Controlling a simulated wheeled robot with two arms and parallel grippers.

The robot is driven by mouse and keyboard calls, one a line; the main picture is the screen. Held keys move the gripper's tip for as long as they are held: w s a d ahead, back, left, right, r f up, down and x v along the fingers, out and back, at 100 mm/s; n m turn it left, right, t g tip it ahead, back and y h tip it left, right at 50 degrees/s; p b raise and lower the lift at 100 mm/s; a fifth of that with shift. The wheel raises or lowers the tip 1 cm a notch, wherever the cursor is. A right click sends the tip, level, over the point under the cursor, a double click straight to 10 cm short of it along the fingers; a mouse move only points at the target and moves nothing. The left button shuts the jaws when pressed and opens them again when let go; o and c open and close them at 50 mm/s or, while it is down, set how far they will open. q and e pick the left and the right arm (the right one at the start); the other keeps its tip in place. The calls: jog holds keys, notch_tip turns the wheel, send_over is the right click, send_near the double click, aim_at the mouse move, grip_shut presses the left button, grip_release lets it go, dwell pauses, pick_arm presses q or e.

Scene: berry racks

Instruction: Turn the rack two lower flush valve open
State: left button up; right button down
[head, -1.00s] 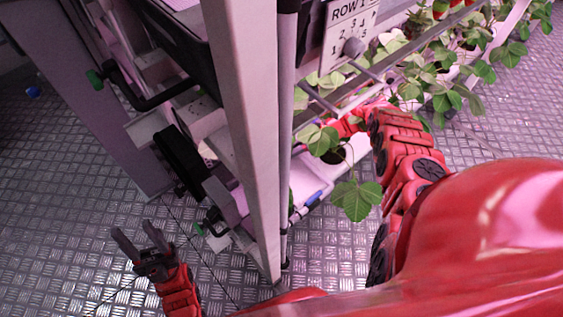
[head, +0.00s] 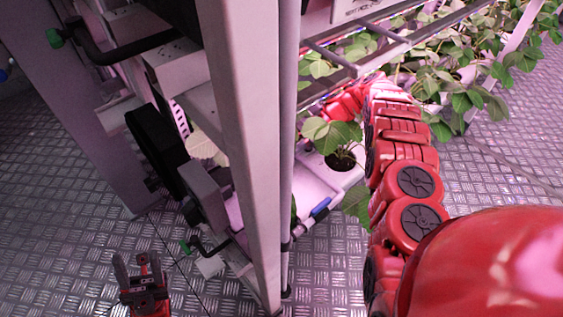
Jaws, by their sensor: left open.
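A small blue handle (head: 321,207), which looks like a valve lever, sits on the pipe at the end of the low white trough (head: 318,180), right of the post. Its exact angle is hard to tell. My left gripper (head: 137,261) is open and empty above the floor at the lower left, well apart from the blue handle, with the post between them. My right arm (head: 402,150) reaches up and inward along the trough; its gripper is hidden behind leaves and the rack.
A tall white post (head: 243,130) stands in the middle. Left of it, a lower crank with a green knob (head: 186,247) and an upper green-knobbed crank (head: 56,38) stick out. A potted plant (head: 340,158) sits in the trough. The metal floor (head: 60,200) at left is clear.

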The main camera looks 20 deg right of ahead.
jog(key=shift+s+f, duration=0.1)
jog(key=c, duration=0.9)
grip_release()
jog(key=shift+o, duration=0.2)
